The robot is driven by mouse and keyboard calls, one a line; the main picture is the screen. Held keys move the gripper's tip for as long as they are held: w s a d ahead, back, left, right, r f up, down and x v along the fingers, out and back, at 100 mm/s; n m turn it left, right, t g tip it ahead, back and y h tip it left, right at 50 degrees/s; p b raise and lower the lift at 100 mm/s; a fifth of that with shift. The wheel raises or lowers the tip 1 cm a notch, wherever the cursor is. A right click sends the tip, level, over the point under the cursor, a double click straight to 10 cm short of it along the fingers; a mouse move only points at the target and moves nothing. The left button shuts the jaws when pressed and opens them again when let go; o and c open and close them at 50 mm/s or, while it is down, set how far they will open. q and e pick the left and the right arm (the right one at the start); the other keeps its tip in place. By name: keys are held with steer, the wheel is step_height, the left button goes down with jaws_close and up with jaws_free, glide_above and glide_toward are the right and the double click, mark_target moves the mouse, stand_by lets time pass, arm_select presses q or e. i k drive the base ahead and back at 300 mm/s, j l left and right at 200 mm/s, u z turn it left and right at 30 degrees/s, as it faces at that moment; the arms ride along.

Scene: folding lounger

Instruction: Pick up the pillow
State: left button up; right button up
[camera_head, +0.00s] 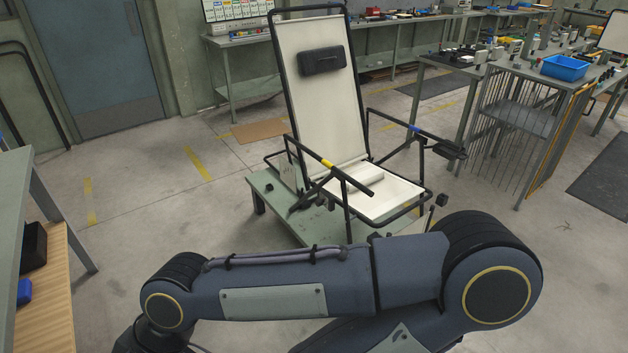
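The pillow (323,60) is a small dark padded block on the upper part of the lounger's pale backrest. The folding lounger (298,45) has a black tube frame, a raised backrest and a cream seat. It stands on a low green platform (262,190) in the middle of the view. One of my arms crosses the bottom of the picture, well in front of the lounger and apart from it. Its far end runs out of the picture at the lower left.
A workbench with a wooden lower shelf (45,290) stands at the left edge. A bench with a blue bin (565,68) and metal rods stands at the right. More benches line the back wall beside a blue door (97,60). The floor left of the lounger is clear.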

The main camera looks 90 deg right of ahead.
mark_target(368, 178)
steer(key=z, duration=3.25)
steer(key=i+j, duration=0.3)
steer(key=i, duration=0.25)
steer(key=i+j+u, duration=0.1)
steer(key=i+j, duration=0.2)
steer(key=i, duration=0.2)
steer(key=i+j, duration=0.25)
steer(key=i, duration=0.3)
steer(key=i+j+u, duration=0.15)
steer(key=i, duration=0.35)
steer(key=i+j, duration=0.3)
steer(key=i, duration=0.25)
